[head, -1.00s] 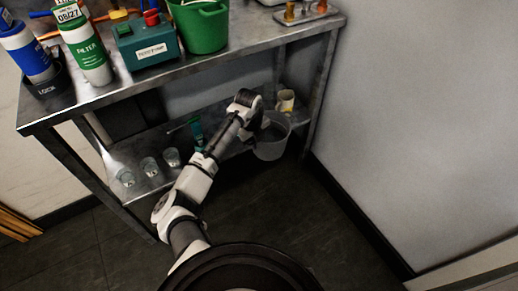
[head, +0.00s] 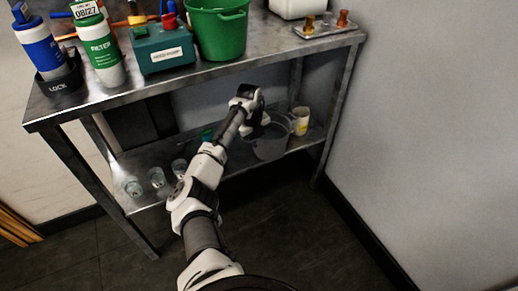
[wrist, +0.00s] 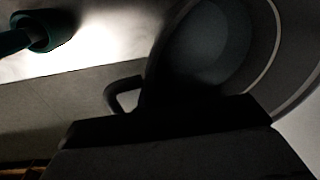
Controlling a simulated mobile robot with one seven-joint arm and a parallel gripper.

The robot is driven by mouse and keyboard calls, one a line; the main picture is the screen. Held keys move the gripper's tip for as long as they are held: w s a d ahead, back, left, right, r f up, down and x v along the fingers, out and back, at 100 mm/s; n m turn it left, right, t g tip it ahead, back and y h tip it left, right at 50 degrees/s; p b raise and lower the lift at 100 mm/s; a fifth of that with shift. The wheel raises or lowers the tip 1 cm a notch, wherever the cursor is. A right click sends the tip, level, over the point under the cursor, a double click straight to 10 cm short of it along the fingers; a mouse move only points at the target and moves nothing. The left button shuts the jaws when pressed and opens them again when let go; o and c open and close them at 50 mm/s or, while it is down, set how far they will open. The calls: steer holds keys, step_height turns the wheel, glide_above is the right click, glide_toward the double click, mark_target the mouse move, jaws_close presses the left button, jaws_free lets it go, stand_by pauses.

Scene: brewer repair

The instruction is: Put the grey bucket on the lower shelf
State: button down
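The grey bucket (head: 271,145) is upright at the right part of the lower shelf (head: 222,160), overlapping its front edge in the head view. I cannot tell whether its base touches the shelf. My gripper (head: 260,126) is at the bucket's upper rim and appears shut on it; the fingertips are hard to see. In the wrist view the bucket (wrist: 208,45) fills the upper right, with its round interior in deep shadow. The dark gripper covers part of it at the bottom, and a dark handle-like loop (wrist: 124,94) shows beside it.
A yellow-and-white cup (head: 300,121) stands right of the bucket. Several clear glasses (head: 157,177) stand at the shelf's left, and a teal object (head: 207,134) lies behind my arm. The upper tabletop (head: 120,96) overhangs, with a table leg (head: 338,115) at the right.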

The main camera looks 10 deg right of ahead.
steer(key=shift+w+a+f+b, duration=0.4)
steer(key=shift+w+b, duration=0.6)
steer(key=shift+b, duration=0.2)
steer(key=shift+w+a+f+b, duration=0.3)
steer(key=shift+w+f+b, duration=0.15)
steer(key=shift+w+b, duration=0.65)
steer(key=shift+w+a+f+b, duration=0.4)
steer(key=shift+w+b, duration=0.55)
steer(key=shift+b, duration=0.3)
steer(key=c, duration=1.6)
jaws_free()
steer(key=shift+o, duration=0.2)
steer(key=shift+r, duration=0.1)
